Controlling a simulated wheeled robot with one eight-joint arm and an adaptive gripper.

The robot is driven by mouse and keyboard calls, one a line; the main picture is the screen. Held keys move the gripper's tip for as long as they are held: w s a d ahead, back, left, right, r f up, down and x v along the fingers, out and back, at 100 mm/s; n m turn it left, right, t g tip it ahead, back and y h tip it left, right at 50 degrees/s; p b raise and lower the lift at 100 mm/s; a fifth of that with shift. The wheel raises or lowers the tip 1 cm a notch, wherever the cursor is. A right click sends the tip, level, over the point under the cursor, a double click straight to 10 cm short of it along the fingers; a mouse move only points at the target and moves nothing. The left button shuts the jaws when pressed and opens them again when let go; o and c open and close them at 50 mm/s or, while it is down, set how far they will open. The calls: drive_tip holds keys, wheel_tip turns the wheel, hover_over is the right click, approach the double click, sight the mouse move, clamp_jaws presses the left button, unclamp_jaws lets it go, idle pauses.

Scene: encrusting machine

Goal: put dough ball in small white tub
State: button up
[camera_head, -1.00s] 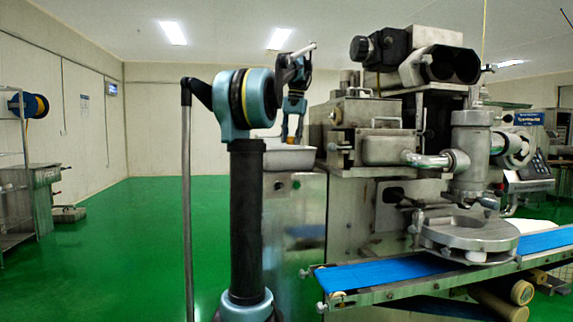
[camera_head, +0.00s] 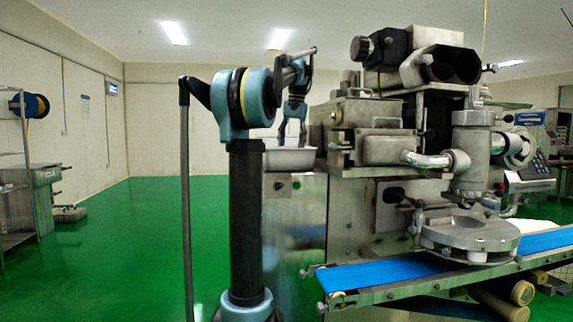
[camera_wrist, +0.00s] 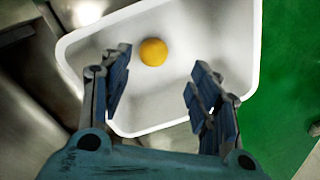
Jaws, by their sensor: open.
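The dough ball (camera_wrist: 153,52) is round and yellow-orange. In the wrist view it lies inside the small white tub (camera_wrist: 246,60), near the upper middle of its floor. My gripper (camera_wrist: 160,76) is open above the tub, with its two blue fingers apart. The ball shows beyond the fingertips, and neither finger appears to touch it. In the head view my gripper (camera_head: 292,143) points down at the tub (camera_head: 290,159), which stands on the steel cabinet left of the machine. The ball is hidden by the tub wall there.
The steel encrusting machine (camera_head: 383,148) stands close right of the tub. Its round plate (camera_head: 468,234) and blue conveyor belt (camera_head: 375,273) are in front, lower right. Green floor (camera_head: 140,235) is open at left, with a steel rack (camera_head: 17,190) at the far left.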

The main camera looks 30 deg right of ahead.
wheel_tip(320, 180, up, 12)
drive_tip(key=shift+s+d, duration=0.4)
drive_tip(key=shift+d, duration=0.05)
drive_tip(key=shift+f, duration=0.1)
idle(0.5)
